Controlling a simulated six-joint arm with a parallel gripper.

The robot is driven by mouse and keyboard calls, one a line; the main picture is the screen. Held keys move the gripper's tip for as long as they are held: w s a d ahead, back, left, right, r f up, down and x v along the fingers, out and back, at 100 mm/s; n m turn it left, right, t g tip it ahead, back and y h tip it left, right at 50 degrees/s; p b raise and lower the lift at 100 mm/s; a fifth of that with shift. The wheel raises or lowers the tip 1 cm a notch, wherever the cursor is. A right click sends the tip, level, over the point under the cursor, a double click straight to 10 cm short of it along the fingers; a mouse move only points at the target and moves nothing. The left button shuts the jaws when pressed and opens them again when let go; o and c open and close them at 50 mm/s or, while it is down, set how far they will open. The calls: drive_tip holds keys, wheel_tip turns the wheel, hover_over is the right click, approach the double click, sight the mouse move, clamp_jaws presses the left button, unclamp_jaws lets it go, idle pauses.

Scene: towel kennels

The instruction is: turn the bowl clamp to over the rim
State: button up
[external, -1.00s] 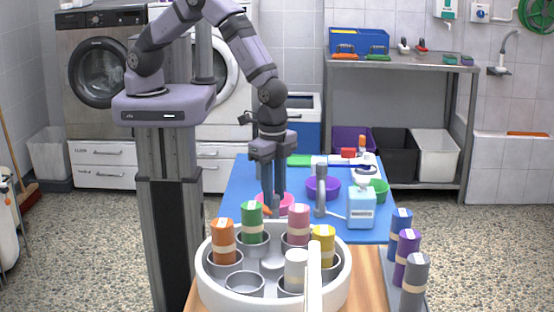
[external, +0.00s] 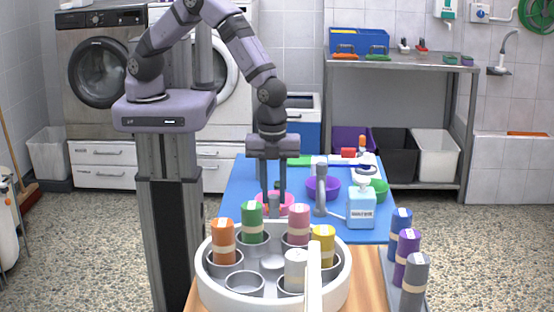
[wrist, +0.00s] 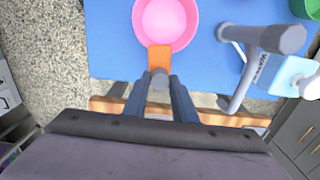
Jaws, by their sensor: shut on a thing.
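The bowl clamp is an orange arm (wrist: 159,58) on a grey knob (wrist: 158,78). My gripper (wrist: 159,85) is shut on the knob, one finger on each side. In the wrist view the orange arm points up from the knob and its far end overlaps the near rim of the pink bowl (wrist: 172,22). In the external view my gripper (external: 274,200) points straight down in front of the pink bowl (external: 290,203). There the orange arm is hidden behind the knob and fingers. Whether the arm touches the rim cannot be told.
A grey post with a spout (external: 321,185) and a blue soap bottle (external: 361,208) stand to the right on the blue mat (external: 238,195). Purple (external: 331,187) and green bowls lie beyond. A white round carousel (external: 215,287) with coloured rolls stands close in front.

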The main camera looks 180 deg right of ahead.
drive_tip(key=shift+m, duration=0.9)
drive_tip(key=o, duration=1)
drive_tip(key=shift+o, duration=0.2)
drive_tip(key=shift+r, duration=0.15)
drive_tip(key=shift+r+b, duration=1.15)
drive_tip(key=shift+r, duration=2.45)
